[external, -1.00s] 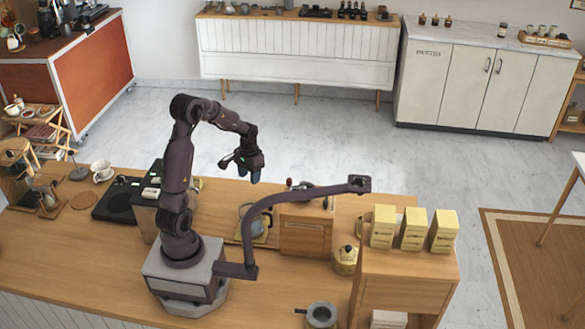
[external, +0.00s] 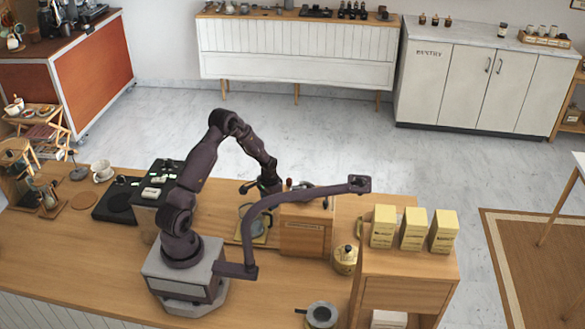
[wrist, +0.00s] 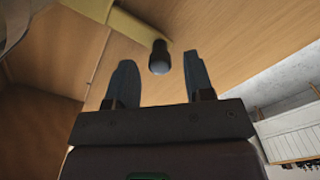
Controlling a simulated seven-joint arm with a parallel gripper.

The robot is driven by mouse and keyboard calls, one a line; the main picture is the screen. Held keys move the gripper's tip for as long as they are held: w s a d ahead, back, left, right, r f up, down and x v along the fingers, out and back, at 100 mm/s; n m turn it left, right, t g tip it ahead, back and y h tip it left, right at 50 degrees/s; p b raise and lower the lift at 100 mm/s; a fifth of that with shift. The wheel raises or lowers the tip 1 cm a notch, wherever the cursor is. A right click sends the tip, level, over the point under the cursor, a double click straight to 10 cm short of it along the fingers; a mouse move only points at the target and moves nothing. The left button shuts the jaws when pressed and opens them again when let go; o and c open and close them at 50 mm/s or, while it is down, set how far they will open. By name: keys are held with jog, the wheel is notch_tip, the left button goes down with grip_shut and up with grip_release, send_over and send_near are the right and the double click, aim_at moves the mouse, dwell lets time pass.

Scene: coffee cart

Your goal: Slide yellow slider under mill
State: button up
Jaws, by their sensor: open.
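The mill (external: 306,236) is a wooden box with a drawer front, standing on the counter in the external view. A yellowish flat piece (external: 259,240), perhaps the yellow slider, shows just left of it, partly covered by a grey-blue round thing. My gripper (external: 268,187) is behind that piece, at the mill's back left; its fingers are small and partly hidden there. In the wrist view my gripper (wrist: 161,82) is open and empty. A yellow bar (wrist: 118,22) with a dark, grey-tipped knob (wrist: 160,58) lies beyond it, the knob in line with the gap between the fingertips.
A yellow lidded pot (external: 345,260) stands right of the mill. Several yellow boxes (external: 412,230) stand on a wooden shelf unit (external: 400,293). A black scale (external: 118,202) is at the left. The front counter (external: 95,265) has free room.

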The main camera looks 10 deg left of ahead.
jog(key=shift+f, duration=1.3)
grip_shut()
jog(key=d, duration=1.8)
jog(key=shift+d, duration=0.4)
jog(key=shift+r, duration=0.1)
grip_release()
jog(key=shift+a, duration=0.1)
jog(key=shift+a, duration=0.1)
